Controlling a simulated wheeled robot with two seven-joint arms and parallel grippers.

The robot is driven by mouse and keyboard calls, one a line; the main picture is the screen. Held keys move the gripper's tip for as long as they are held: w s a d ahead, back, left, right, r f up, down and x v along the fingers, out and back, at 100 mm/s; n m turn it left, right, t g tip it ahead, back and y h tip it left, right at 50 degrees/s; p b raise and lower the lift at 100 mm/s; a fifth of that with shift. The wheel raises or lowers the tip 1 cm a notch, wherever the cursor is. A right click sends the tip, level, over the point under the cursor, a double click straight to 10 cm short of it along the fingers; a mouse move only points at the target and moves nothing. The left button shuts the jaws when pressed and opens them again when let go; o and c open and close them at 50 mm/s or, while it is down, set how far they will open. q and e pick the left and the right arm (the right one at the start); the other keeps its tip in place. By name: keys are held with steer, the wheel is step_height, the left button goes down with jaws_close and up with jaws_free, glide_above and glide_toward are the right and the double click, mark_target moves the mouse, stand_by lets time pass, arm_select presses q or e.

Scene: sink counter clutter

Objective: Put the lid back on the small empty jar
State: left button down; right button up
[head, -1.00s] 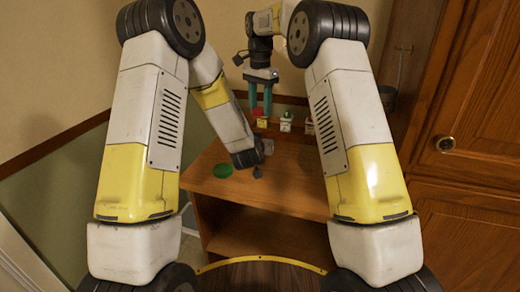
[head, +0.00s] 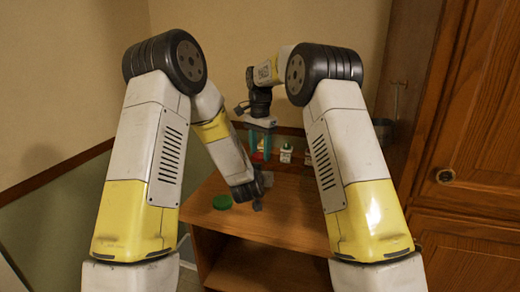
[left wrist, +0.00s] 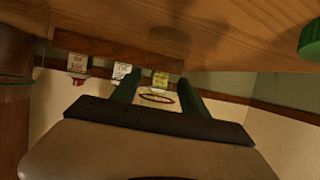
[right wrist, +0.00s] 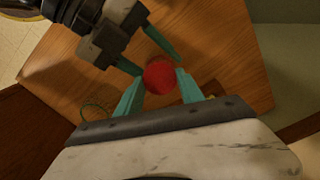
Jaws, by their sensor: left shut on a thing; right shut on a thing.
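My right gripper (head: 260,153) points down over the counter, shut on a round red lid (right wrist: 160,76), seen from above in the right wrist view. My left gripper (left wrist: 157,84) reaches in low from the left, and its fingers come up beside the lid in the right wrist view. It is shut on the small jar; the jar is clear and hard to make out. A thin reddish ring (left wrist: 157,98) between the left fingers looks like its edge. I cannot tell whether lid and jar touch.
A green disc (head: 222,202) lies on the wooden counter (head: 285,215), left of my grippers. Several small spice jars (head: 286,154) stand along the back rail. A tall wooden cabinet (head: 460,120) bounds the right side. The counter's front is clear.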

mark_target(260, 155)
steer(key=shift+f, duration=0.15)
steer(key=shift+f, duration=0.75)
steer(key=shift+f, duration=0.6)
stand_by(0.3)
steer(key=m, duration=0.7)
steer(key=shift+a, duration=0.1)
steer(key=m, duration=1.2)
steer(key=shift+m, duration=0.3)
steer(key=m, duration=0.6)
